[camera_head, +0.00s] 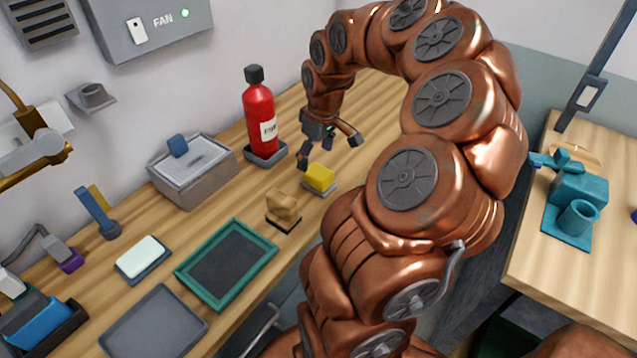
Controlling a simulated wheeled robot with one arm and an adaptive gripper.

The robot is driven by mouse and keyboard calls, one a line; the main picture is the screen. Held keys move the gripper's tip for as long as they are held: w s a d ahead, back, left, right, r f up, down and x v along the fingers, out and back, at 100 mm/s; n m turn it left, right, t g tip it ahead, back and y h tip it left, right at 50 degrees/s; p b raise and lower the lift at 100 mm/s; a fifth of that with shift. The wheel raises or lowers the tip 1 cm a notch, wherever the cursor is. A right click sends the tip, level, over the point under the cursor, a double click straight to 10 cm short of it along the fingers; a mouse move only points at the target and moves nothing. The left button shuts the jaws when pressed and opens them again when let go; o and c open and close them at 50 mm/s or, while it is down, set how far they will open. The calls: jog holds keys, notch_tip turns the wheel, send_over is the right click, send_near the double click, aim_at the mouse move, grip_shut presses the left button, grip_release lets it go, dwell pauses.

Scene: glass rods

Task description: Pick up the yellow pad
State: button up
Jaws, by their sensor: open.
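The yellow pad (320,177) lies on a small grey base on the wooden bench, near its front edge. My gripper (328,152) hangs at the end of my copper-coloured arm, just above and behind the pad in the picture. Its fingers are spread apart, with one to the left and one to the right. Nothing shows between them. I cannot tell the exact height of the fingers over the pad. The pad is in full view and appears apart from the fingers.
A tan block (283,208) stands left of the pad. A red bottle (260,112) stands behind it. A grey box (192,172), a green-framed tray (227,262) and a white pad (142,255) are further left. A second bench (530,235) with teal items is at right.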

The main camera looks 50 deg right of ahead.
aim_at(319, 172)
jog(key=shift+s+d+f, duration=0.15)
jog(key=shift+d+f, duration=0.2)
jog(key=shift+d, duration=0.3)
jog(key=shift+s+d+f, duration=0.15)
jog(key=shift+d+f, duration=0.15)
jog(key=shift+d, duration=0.3)
jog(key=shift+f, duration=0.35)
jog(key=shift+w+f, duration=0.15)
jog(key=shift+f, duration=0.6)
jog(key=shift+w+a+f+p, duration=0.1)
jog(key=shift+w+f+p, duration=0.15)
jog(key=shift+f, duration=0.65)
jog(key=shift+w+d+f+p, duration=0.15)
jog(key=shift+f+p, duration=0.2)
jog(key=shift+f, duration=0.5)
jog(key=shift+w+a+f+p, duration=0.2)
jog(key=shift+f+p, duration=0.1)
jog(key=shift+f, duration=0.6)
jog(key=shift+c, duration=0.3)
jog(key=c, duration=1.2)
